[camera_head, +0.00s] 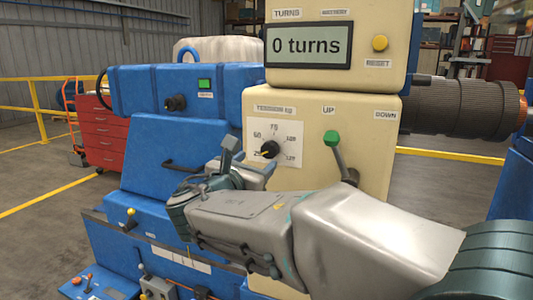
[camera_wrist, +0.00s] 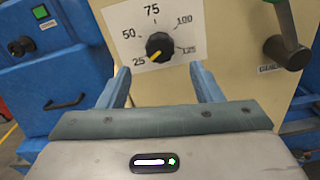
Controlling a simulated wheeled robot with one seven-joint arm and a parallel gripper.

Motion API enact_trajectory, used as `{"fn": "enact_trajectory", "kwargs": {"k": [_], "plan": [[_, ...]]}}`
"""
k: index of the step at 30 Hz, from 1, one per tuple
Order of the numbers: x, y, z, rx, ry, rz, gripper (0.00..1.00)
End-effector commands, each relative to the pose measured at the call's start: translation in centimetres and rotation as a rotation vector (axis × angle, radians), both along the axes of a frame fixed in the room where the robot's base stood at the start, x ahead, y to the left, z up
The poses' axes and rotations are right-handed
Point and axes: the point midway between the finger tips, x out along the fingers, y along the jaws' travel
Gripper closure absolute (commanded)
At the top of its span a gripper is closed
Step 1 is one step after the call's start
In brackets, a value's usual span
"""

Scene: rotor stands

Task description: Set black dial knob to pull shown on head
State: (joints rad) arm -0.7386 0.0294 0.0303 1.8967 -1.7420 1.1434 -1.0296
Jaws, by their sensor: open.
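The black dial knob (camera_wrist: 159,46) sits on a white scale plate marked 25, 50, 75, 100 and 125, and its yellow pointer aims lower left, by the 25. In the head view the knob (camera_head: 270,149) is on the cream panel under a tension label in kg. My gripper (camera_wrist: 164,84) is open, its two blue fingers apart below the knob in the wrist view, with nothing between them. The display (camera_head: 307,45) on the cream head reads "0 turns". I see no pull value on it.
A yellow reset button (camera_head: 380,43) is beside the display. A blue housing (camera_head: 155,92) with a green button is at left.

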Motion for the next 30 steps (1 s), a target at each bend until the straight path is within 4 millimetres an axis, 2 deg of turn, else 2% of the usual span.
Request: {"fn": "enact_trajectory", "kwargs": {"k": [3,9,15,23,24,28,29,30], "plan": [[2.5,-0.9,0.0,-0.002,0.001,-0.002,0.41],[5.5,-2.0,0.0,0.0,0.0,-0.002,0.41],[6.9,-2.4,0.0,0.001,0.001,0.0,0.41],[7.0,-2.5,0.0,0.001,0.001,0.0,0.41],[7.0,-2.5,0.0,0.001,0.001,0.0,0.44],[7.0,-2.5,0.0,0.001,0.001,0.0,0.8],[7.0,-2.5,0.0,0.001,0.001,0.0,0.86],[7.0,-2.5,0.0,0.001,0.001,0.0,0.86]]}}
